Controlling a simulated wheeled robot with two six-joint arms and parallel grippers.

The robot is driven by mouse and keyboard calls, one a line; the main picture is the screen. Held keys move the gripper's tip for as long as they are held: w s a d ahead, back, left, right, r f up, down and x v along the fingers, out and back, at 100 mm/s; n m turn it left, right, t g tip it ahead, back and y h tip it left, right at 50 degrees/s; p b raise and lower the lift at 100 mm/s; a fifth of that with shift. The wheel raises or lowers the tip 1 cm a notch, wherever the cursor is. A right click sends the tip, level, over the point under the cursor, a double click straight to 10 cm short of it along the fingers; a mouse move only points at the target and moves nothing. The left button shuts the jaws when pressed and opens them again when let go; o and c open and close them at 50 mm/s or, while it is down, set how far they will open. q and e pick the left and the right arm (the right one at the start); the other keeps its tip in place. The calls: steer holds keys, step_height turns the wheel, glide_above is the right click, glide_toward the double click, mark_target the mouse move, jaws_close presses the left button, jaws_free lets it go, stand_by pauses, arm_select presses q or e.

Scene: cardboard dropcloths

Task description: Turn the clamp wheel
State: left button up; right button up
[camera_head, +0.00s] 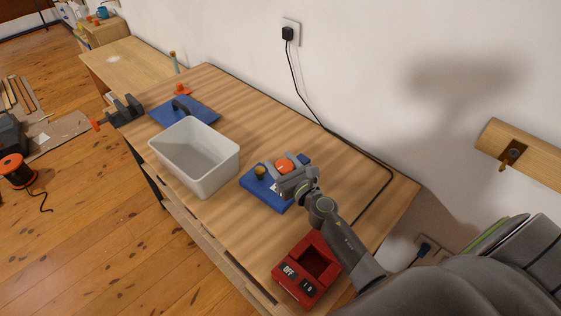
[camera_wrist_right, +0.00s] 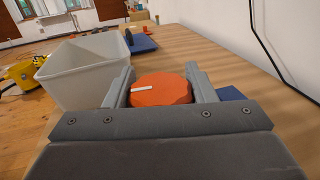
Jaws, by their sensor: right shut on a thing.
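The orange clamp wheel (camera_head: 285,165) sits above a blue base (camera_head: 262,188) on the workbench. In the right wrist view the wheel (camera_wrist_right: 160,90) has a white mark on its top, pointing left. My right gripper (camera_wrist_right: 160,88) is shut on the wheel, one finger on each side of it. In the head view my right gripper (camera_head: 287,172) reaches in from the lower right and partly covers the base. A small brassy knob (camera_head: 260,171) stands on the base left of the wheel. My left gripper is in neither view.
A white bin (camera_head: 193,158) stands left of the blue base. Behind it lies a blue board with a dark handle (camera_head: 181,108). A red box marked OFF (camera_head: 304,270) sits near the front, close under my right arm. A black cable (camera_head: 305,104) runs along the back.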

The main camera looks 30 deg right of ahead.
steer(key=m+h, duration=0.2)
steer(key=h, duration=0.2)
steer(key=shift+d+m, duration=0.1)
steer(key=shift+m, duration=0.3)
steer(key=shift+d+m+g+h+b, duration=0.15)
steer(key=shift+m+g+h+b, duration=0.25)
steer(key=shift+m+h, duration=0.55)
steer(key=shift+d+m+g+h+b, duration=0.1)
steer(key=shift+m+g+h+b, duration=0.3)
steer(key=shift+h, duration=0.95)
steer(key=shift+m+h, duration=0.25)
steer(key=shift+h, duration=0.05)
steer(key=o, duration=1)
steer(key=shift+s, duration=0.1)
